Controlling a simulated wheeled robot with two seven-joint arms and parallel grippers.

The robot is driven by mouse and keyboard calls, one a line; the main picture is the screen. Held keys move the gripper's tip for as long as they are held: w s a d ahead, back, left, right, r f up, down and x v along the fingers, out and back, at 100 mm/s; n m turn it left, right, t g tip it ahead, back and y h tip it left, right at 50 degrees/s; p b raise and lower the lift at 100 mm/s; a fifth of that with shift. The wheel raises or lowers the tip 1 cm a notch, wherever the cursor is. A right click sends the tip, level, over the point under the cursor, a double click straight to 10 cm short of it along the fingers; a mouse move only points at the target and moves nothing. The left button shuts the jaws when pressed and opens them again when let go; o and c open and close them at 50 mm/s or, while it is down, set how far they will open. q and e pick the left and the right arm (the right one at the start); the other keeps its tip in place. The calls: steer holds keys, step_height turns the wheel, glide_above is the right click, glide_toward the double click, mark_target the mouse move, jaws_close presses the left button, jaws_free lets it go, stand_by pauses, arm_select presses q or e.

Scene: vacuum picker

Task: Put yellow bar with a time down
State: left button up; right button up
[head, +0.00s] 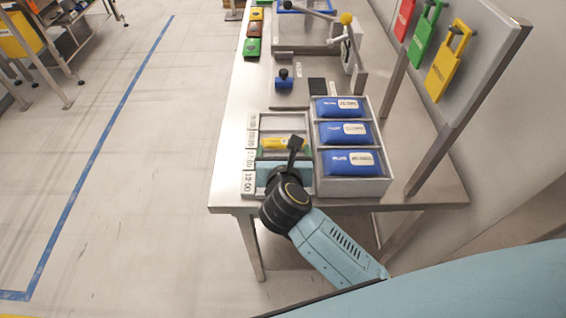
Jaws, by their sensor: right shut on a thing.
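The yellow bar (276,143) lies crosswise over a grey rack with slots (254,194), level with its upper-middle part. The gripper's dark body hides part of the rack. I cannot tell whether the bar touches the rack. My left gripper is not in view.
A grey box (353,187) with several blue packs stands close at the right of the rack. A blue-black knobbed piece (284,80) and a dark square (317,86) lie behind. Red, green and yellow tags (449,62) hang on a board at right.

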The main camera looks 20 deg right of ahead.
steer(key=shift+f+b, duration=0.3)
steer(key=shift+f, duration=1.7)
steer(key=shift+f, duration=0.1)
steer(key=shift+f+b, duration=0.45)
steer(key=shift+f, duration=0.1)
steer(key=o, duration=0.9)
steer(key=shift+c, duration=0.2)
steer(key=shift+r+p, duration=0.4)
steer(key=shift+r, duration=0.2)
steer(key=v, duration=1.2)
